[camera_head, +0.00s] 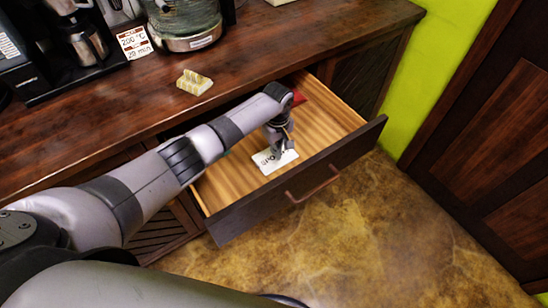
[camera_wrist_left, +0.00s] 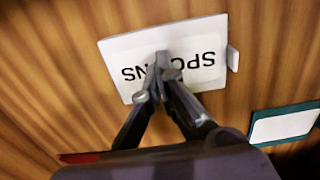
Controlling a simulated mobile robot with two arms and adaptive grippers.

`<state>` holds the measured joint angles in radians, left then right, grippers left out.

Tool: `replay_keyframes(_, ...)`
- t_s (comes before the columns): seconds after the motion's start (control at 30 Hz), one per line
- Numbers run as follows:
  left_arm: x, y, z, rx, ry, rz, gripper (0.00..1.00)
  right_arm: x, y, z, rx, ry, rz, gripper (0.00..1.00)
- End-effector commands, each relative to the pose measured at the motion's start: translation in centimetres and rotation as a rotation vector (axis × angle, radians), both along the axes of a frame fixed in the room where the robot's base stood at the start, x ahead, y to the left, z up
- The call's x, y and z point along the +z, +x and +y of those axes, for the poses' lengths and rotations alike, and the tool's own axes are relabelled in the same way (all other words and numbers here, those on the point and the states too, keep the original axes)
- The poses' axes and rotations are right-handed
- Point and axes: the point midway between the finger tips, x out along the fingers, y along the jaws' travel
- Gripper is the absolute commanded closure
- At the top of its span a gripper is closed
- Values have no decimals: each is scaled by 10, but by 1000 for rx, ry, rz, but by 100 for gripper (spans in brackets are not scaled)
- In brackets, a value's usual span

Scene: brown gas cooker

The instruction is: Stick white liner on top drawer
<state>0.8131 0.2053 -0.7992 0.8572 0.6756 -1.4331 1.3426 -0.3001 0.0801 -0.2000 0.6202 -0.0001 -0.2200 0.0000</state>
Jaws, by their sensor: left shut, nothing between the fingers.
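The top drawer (camera_head: 318,162) is pulled open below the wooden counter. A white liner (camera_head: 264,164) lies inside it on the bare wood floor. In the left wrist view the white liner (camera_wrist_left: 130,52) bears black upside-down letters, seemingly "SPO" and "NS", with the middle hidden by my fingers. My left gripper (camera_head: 283,148) reaches down into the drawer. Its fingertips (camera_wrist_left: 162,64) are together, empty, and over the middle of the liner. Whether they touch it or hover just above, I cannot tell. My right gripper is out of view.
The drawer front has a handle (camera_head: 313,185). A teal-edged white card (camera_wrist_left: 285,124) is at the right in the wrist view. A red item (camera_head: 298,97) is near the drawer's back. The counter holds a yellowish block (camera_head: 194,82), a glass-bodied appliance (camera_head: 188,22) and a coffee machine (camera_head: 75,45).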

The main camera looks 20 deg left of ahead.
Motion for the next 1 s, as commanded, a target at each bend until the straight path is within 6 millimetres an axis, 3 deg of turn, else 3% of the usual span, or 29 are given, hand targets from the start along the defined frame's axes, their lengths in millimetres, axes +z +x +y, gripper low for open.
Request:
replay_keyframes(0.2,-8,0,0,0,0,0,100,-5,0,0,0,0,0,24)
replay_keyframes(1.0,-7,-1,0,1,0,2,100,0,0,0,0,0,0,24)
